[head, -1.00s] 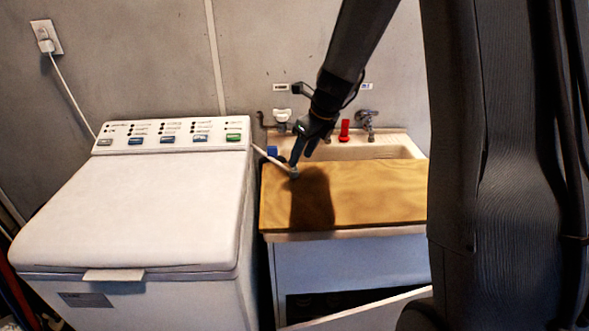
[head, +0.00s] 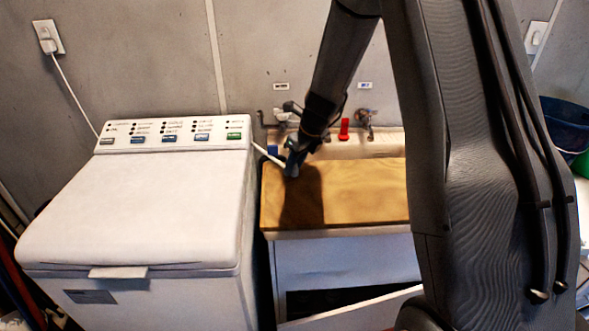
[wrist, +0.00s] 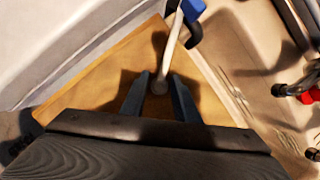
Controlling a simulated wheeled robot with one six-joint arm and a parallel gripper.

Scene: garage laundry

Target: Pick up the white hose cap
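A white hose (head: 266,154) runs from beside the washer onto the wooden board (head: 350,190). Its rounded, greyish-white end, which looks like the hose cap (wrist: 158,87), lies over the board in the wrist view. My gripper (head: 291,163) is down at this end in the head view and partly hides it. In the wrist view my gripper (wrist: 160,82) has its two fingers apart, one on each side of the hose end. A narrow gap shows, and I see no firm contact.
The washer (head: 140,210) stands left of the sink cabinet. A blue piece (wrist: 192,10) is by the hose. Behind the board are the sink basin (head: 380,148), a red fitting (head: 344,129) and a metal tap (head: 364,120). A blue bucket (head: 566,124) is far right.

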